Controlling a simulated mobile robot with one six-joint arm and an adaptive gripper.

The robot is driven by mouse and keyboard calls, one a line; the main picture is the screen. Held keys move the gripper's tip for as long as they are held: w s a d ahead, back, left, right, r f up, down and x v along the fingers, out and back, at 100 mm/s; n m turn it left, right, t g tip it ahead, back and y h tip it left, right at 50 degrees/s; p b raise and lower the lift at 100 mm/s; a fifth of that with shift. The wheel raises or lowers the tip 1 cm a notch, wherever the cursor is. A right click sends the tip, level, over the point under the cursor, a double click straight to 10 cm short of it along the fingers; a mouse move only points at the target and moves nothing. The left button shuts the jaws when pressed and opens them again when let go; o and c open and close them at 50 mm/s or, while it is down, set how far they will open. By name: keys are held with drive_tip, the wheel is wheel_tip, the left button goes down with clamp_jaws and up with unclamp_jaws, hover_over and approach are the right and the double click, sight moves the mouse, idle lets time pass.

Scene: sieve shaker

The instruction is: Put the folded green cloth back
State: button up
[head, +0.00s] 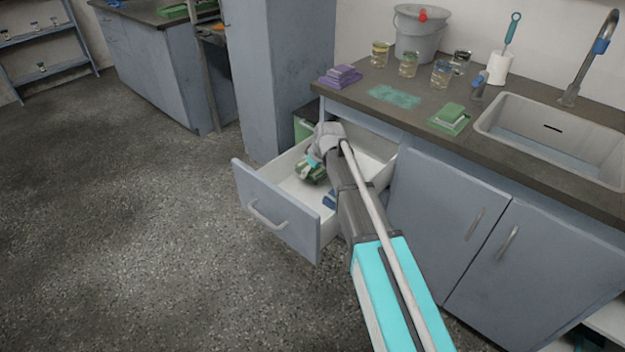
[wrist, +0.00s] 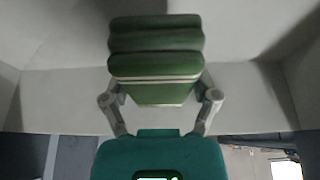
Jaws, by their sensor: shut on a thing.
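The folded green cloth (wrist: 155,65) is between the two fingers of my gripper (wrist: 160,95) in the wrist view. The fingers press on its left and right sides. In the head view the green cloth (head: 312,172) is inside the open drawer (head: 275,225), largely covered by my arm. My gripper (head: 318,160) is shut on it, low within the drawer. The drawer's white inside surrounds the cloth in the wrist view. I cannot tell whether the cloth touches the drawer floor.
A blue item (head: 329,199) lies in the drawer beside my arm. The floor left of the drawer is clear.

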sight(310, 177)
drive_tip(key=shift+w+a+f+b, duration=0.1)
drive_tip(key=shift+w+f+b, duration=0.15)
drive_tip(key=shift+f+b, duration=0.2)
drive_tip(key=shift+w+f+b, duration=0.1)
drive_tip(key=shift+f+b, duration=1.45)
drive_tip(key=shift+b, duration=0.05)
drive_tip(key=shift+f, duration=0.15)
drive_tip(key=o, duration=0.9)
drive_tip(key=shift+c, duration=0.2)
drive_tip(key=shift+r, duration=0.25)
drive_tip(key=p+v, duration=1.1)
drive_tip(key=v, duration=0.1)
drive_tip(key=shift+w+a, duration=0.1)
drive_tip(key=shift+a, duration=0.05)
